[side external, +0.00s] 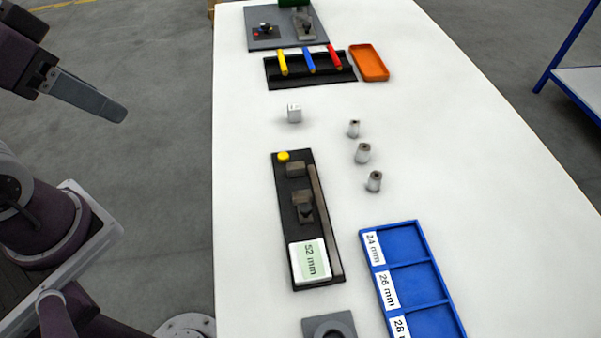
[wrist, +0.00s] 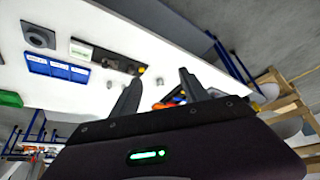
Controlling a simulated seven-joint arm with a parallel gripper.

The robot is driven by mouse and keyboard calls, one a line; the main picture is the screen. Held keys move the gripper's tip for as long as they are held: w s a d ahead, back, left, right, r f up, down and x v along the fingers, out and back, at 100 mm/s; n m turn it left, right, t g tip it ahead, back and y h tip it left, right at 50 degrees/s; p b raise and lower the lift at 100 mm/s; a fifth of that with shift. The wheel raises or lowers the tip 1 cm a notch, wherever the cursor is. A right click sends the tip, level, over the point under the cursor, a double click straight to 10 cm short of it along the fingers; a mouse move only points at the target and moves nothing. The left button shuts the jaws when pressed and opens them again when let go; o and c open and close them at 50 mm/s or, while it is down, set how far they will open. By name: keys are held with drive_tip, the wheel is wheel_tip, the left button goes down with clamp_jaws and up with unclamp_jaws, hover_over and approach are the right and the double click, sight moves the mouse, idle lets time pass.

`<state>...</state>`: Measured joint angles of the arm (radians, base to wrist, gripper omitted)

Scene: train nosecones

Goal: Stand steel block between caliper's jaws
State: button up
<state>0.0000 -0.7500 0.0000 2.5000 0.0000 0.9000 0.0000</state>
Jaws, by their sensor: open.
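The steel block (side external: 294,113), a small light grey cube with a dark mark on it, stands on the white table just beyond the caliper in the side view. The caliper (side external: 308,220) lies on a black base with two brown-grey jaws apart from each other, a yellow button at its far end and a display reading 52 mm; it also shows in the wrist view (wrist: 105,58). My gripper (side external: 118,112) is off the table's left side, well away from the block and caliper. In the wrist view its two fingers (wrist: 158,78) are spread, with nothing held between them.
Three small metal cylinders (side external: 363,153) stand right of the caliper. A blue labelled tray (side external: 415,265) and a grey fixture (side external: 330,326) are in front. A black rack (side external: 310,70) with coloured handles, an orange tray (side external: 369,62) and a grey board (side external: 262,42) are behind.

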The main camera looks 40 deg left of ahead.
drive_tip(key=w+r+n+g, duration=0.2)
drive_tip(key=w+r, duration=0.1)
drive_tip(key=w, duration=0.8)
drive_tip(key=n+g, duration=0.4)
drive_tip(key=n, duration=0.3)
hover_over(294, 107)
drive_tip(key=f, duration=2.1)
drive_tip(key=shift+w+f, duration=0.25)
drive_tip(key=f, duration=0.7)
drive_tip(key=shift+s+f, duration=0.2)
drive_tip(key=shift+f, duration=0.1)
clamp_jaws()
